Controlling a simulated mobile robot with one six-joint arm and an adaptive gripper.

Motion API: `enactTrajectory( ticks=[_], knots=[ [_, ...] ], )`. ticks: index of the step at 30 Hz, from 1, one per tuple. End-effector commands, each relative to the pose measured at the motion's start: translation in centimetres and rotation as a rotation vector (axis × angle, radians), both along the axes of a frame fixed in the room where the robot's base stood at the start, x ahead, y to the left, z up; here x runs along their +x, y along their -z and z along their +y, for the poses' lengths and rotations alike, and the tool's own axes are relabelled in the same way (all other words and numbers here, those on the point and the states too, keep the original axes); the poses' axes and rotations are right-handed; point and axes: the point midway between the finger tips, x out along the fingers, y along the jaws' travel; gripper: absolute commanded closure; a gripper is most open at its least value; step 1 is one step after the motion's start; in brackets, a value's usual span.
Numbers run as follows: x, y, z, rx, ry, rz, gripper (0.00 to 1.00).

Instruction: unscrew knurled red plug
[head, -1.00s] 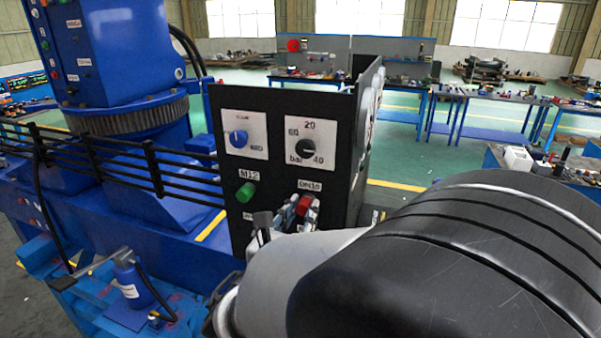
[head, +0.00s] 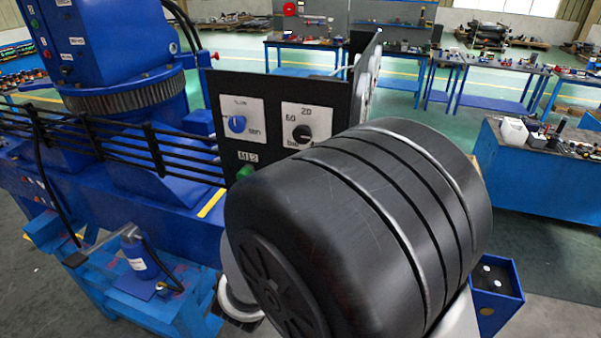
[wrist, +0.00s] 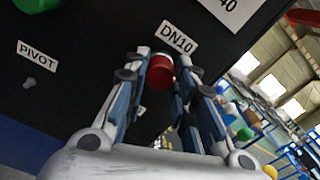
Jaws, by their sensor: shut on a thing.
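The red plug (wrist: 160,74) is in the wrist view, at the black panel just under the DN10 label (wrist: 179,40). My gripper (wrist: 161,62) is shut on it, with one finger on either side. Whether the plug is still seated in the panel cannot be told, and its knurling is too small to make out. In the head view my large dark arm joint covers the plug, the gripper and the lower right of the panel (head: 282,88).
A green plug (head: 244,171) under the M12 label sits left on the panel, partly covered by my arm. Two dials, one blue (head: 236,124) and one black (head: 302,133), are above. A black railing (head: 100,142) runs left. A blue workbench (head: 530,185) stands right.

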Motion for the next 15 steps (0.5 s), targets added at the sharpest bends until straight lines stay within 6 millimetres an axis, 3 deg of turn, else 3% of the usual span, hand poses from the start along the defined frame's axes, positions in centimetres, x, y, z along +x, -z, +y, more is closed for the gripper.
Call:
enactTrajectory(
  ticks=[5,15],
  knots=[
    [-0.08,0.17,-0.05,-0.044,0.001,0.026,1.0],
    [-0.14,-0.05,-0.06,-0.339,-0.001,0.134,1.0]
  ],
)
